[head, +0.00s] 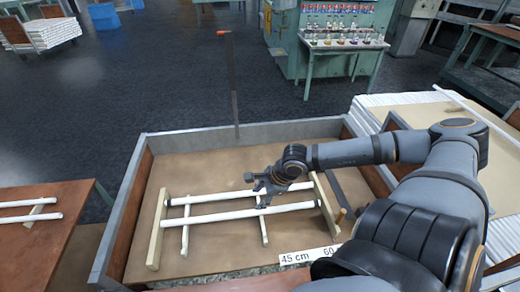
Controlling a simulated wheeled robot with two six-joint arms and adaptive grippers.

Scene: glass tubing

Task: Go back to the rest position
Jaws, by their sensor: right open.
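My right gripper (256,190) is open over a wooden rack in the shallow tray (235,138). My right arm comes in from the right. Two white glass tubes lie across the rack: a far tube (215,197) and a near tube (210,219). The gripper's fingers are close to both tubes near their middle and right part. I cannot tell whether they touch. The rack has a left wooden rail (157,232) and a right wooden rail (326,208). My left gripper is not in view.
A white label strip (309,256) lies in the tray's front right. A dark upright post (234,90) rises at its far wall. A brown table (60,235) with white tubes stands left. A pale stacked surface (450,115) lies right, and a green cabinet (290,45) stands behind.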

